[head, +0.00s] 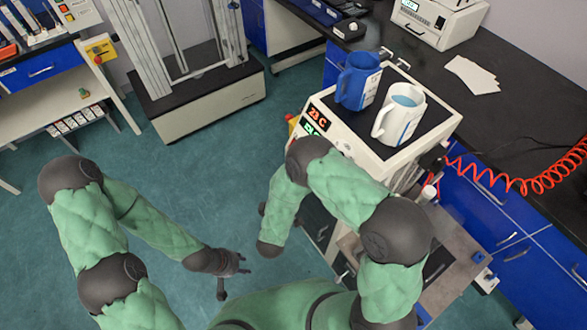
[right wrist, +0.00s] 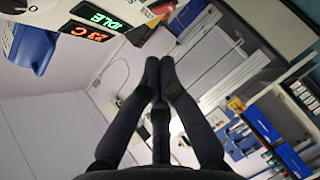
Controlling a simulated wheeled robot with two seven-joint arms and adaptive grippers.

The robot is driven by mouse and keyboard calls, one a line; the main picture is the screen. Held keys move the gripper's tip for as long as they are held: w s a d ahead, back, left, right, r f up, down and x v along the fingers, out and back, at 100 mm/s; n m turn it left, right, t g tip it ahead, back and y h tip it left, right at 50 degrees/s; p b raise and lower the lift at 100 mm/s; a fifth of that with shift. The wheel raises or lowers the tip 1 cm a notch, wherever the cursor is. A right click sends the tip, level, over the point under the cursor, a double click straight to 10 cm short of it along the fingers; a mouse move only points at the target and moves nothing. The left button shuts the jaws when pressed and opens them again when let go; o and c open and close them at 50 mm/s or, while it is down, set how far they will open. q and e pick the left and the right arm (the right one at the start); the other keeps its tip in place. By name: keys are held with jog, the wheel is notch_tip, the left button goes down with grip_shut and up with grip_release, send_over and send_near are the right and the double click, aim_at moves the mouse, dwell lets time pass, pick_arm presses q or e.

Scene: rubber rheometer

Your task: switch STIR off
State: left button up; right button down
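The white bench unit (head: 345,137) stands at the right in the head view, with a red 23 C display (head: 319,115) and a green display below it. In the right wrist view the green display (right wrist: 101,17) seems to read IDLE, with a red one (right wrist: 88,37) beside it. A black knob (right wrist: 143,33) and a red and yellow part (right wrist: 158,9) are close by. I cannot make out a STIR label. My right gripper (right wrist: 160,64) is shut and empty, apart from the panel; my arm hides it in the head view. My left gripper (head: 235,283) is open and empty over the floor.
A blue jug (head: 357,82) and a white jug (head: 399,118) with blue liquid stand on the unit. A coiled red hose (head: 520,186) crosses the black bench (head: 500,115). A tall frame machine (head: 205,98) stands behind. The floor between is clear.

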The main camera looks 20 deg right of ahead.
jog(key=s+d+b+x, duration=0.1)
jog(key=b+x, duration=0.3)
jog(key=x, duration=0.8)
jog(key=shift+d+f, duration=0.45)
jog(key=shift+d, duration=0.45)
jog(key=shift+w+d+m+g+y+p, duration=0.2)
jog(key=shift+d+m+g+y+p, duration=0.15)
jog(key=shift+p, duration=0.25)
jog(key=shift+r, duration=0.1)
